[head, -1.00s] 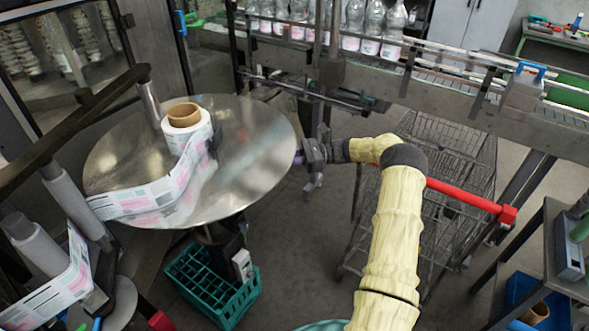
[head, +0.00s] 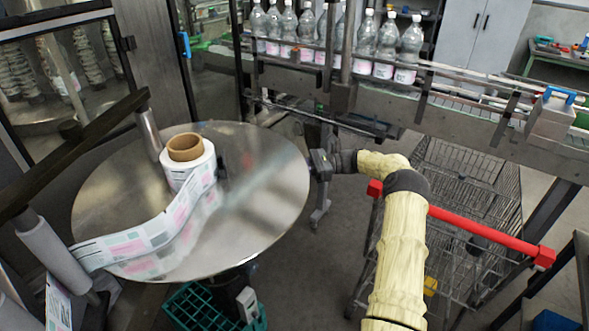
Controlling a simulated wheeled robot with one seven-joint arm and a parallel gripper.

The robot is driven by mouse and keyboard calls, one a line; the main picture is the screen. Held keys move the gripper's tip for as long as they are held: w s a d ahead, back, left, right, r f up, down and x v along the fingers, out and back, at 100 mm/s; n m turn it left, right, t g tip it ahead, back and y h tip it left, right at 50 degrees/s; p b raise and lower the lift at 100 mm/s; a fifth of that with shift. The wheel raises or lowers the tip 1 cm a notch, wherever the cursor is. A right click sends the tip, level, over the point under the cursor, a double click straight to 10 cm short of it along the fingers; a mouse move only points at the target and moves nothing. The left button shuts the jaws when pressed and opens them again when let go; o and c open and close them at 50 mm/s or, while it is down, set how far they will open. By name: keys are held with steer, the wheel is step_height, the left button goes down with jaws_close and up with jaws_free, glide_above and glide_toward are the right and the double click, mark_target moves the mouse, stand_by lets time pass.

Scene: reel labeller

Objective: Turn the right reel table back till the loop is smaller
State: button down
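The right reel table (head: 255,220) is a round steel disc at left centre. A label reel with a brown core (head: 187,148) stands on it. The printed label web (head: 150,240) leaves the reel in a slack, wavy loop over the near left part of the disc and runs to a grey roller (head: 50,250). My gripper (head: 313,166) is at the disc's right rim, seen edge-on. Its fingertips are too small and hidden to show whether they are shut on the rim.
A shopping trolley with a red handle (head: 485,235) stands right of my arm. A conveyor with bottles (head: 385,45) runs along the back. A green crate (head: 190,305) is below the disc. A dark bar (head: 75,155) crosses at left.

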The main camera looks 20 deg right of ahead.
steer(key=shift+w+a, duration=0.1)
steer(key=shift+w, duration=0.05)
steer(key=c, duration=1.2)
jaws_free()
steer(key=shift+o, duration=0.2)
steer(key=s+d+b, duration=0.1)
steer(key=d+b, duration=0.3)
steer(key=d, duration=0.8)
steer(key=shift+s, duration=0.3)
steer(key=shift+f, duration=0.1)
